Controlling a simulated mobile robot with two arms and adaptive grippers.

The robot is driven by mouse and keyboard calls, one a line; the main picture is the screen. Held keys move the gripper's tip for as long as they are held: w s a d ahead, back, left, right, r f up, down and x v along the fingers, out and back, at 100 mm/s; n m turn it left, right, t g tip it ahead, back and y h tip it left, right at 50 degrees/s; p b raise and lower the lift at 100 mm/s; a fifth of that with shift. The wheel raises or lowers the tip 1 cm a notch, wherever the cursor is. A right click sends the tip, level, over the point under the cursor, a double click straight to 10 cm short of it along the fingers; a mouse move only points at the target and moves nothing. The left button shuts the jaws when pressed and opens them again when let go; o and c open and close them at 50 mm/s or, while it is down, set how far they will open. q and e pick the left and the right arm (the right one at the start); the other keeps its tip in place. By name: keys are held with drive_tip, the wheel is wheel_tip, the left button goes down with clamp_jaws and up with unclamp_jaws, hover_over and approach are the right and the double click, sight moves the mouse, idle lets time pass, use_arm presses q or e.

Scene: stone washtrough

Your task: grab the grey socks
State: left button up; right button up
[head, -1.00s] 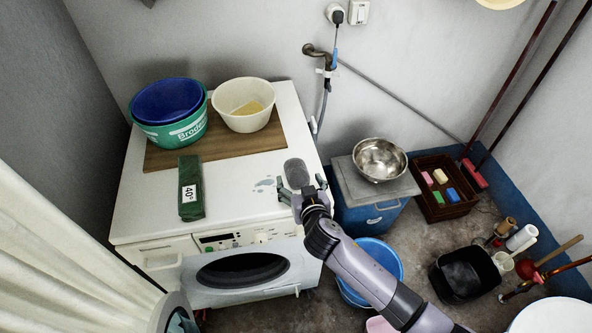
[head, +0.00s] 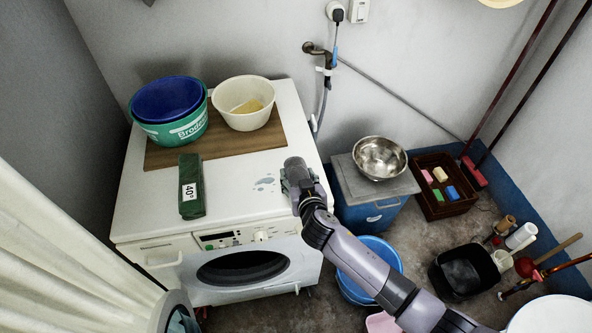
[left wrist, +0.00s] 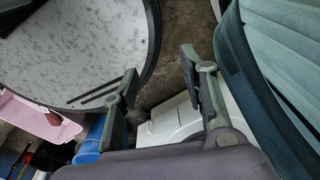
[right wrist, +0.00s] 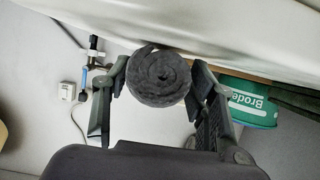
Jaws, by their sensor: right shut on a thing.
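The grey socks (right wrist: 160,76) are a rolled dark grey bundle, seen end-on as a spiral in the right wrist view. In the head view the grey bundle (head: 295,163) shows only as a small part above the gripper. My right gripper (head: 297,180) is at the right front part of the washing machine's white top. In the right wrist view its fingers (right wrist: 158,88) are on both sides of the socks and shut on them. My left gripper (left wrist: 160,88) shows in the left wrist view with its fingers wide apart and nothing between them.
The washing machine top (head: 150,205) also bears a green box marked 40° (head: 190,187), a brown board (head: 205,152), a green tub (head: 185,133) and a cream bowl (head: 243,117). A metal bowl (head: 380,158) stands to the right on a blue cooler (head: 366,212).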

drive_tip(key=c, duration=0.4)
